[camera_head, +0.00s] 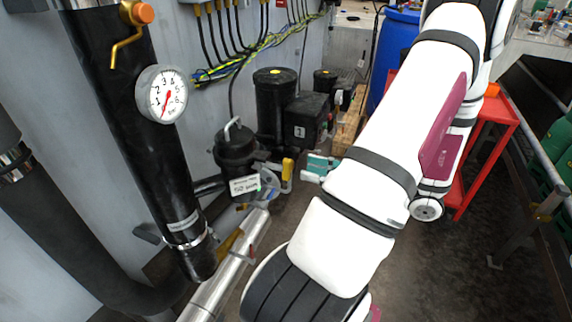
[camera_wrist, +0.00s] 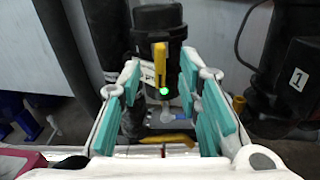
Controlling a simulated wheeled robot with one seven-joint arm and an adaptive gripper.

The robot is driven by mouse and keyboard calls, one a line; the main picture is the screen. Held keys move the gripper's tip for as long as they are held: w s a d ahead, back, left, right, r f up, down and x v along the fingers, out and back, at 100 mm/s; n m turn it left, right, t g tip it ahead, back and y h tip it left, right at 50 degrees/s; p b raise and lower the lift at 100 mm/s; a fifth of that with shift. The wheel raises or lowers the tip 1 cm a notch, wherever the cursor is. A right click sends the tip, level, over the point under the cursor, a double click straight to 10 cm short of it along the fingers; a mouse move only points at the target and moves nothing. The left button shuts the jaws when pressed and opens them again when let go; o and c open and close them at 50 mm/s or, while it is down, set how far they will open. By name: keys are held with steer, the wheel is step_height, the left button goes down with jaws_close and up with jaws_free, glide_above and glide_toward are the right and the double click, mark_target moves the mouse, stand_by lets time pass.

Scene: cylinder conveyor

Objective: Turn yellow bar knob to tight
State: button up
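The yellow bar knob (camera_wrist: 160,56) stands upright in the wrist view, in front of a black canister with a white label. In the head view the yellow bar knob (camera_head: 287,168) shows beside the black canister (camera_head: 236,150), just left of my gripper (camera_head: 317,166). My gripper (camera_wrist: 160,82) is open, its teal finger pads spread to the left and right of the knob in the wrist view. Nothing is held, and I see no contact with the knob. A small green light spot shows just below the bar.
Another yellow handle (camera_wrist: 238,103) shows beyond the right finger. A pressure gauge (camera_head: 162,94) sits on a thick black pipe at left. A black box marked 1 (camera_head: 307,118) stands behind. A red cart (camera_head: 490,125) and blue barrel (camera_head: 398,45) are at right.

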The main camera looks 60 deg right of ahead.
mark_target(287, 163)
steer(key=w, duration=0.7)
steer(key=shift+a, duration=0.25)
steer(key=shift+c, duration=0.6)
jaws_close()
